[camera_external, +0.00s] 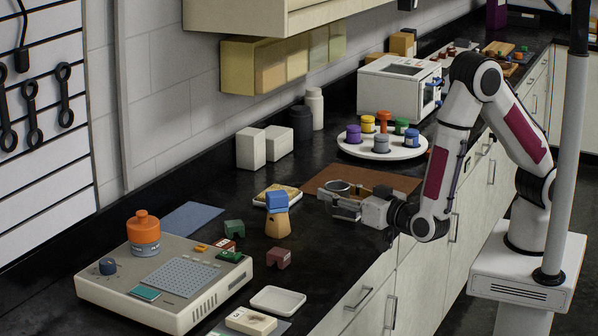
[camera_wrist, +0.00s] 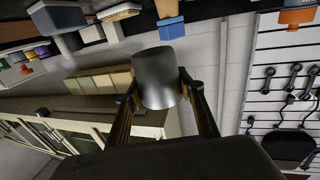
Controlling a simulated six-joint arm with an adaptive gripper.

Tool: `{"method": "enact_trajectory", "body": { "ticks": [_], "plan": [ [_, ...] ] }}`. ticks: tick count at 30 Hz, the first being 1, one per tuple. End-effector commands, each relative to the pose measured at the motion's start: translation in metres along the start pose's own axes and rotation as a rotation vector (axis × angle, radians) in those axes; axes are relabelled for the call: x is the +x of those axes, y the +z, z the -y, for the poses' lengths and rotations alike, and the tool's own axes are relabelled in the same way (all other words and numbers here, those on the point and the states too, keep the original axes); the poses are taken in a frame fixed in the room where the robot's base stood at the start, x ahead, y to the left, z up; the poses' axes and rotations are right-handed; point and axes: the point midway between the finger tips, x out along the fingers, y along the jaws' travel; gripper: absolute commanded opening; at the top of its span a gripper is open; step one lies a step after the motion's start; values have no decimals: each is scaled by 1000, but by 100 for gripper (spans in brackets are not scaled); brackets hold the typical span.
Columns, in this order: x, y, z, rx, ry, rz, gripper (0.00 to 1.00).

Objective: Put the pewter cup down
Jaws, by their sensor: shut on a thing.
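The pewter cup (camera_wrist: 158,78) is a smooth dark grey metal cup, between the two fingers in the wrist view. My gripper (camera_wrist: 163,92) is shut on its sides. In the external view my gripper (camera_external: 341,200) reaches left, level, over the counter near the left edge of a brown mat (camera_external: 398,183).
A tan vessel with a blue block (camera_external: 277,201) on it stands left of my gripper. A round white turntable (camera_external: 382,149) with coloured jars stands behind the mat. Dark counter is bare between the tan vessel and my gripper.

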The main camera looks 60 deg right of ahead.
Motion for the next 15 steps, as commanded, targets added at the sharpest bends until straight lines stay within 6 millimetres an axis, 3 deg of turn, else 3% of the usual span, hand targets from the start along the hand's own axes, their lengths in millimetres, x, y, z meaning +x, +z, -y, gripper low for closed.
{"method": "enact_trajectory", "body": {
  "ticks": [5,8,15],
  "plan": [
    [-8,3,22,1,-43,0,12],
    [-12,4,46,1,-90,0,12],
    [-27,5,121,1,-252,0,12]
  ]
}}
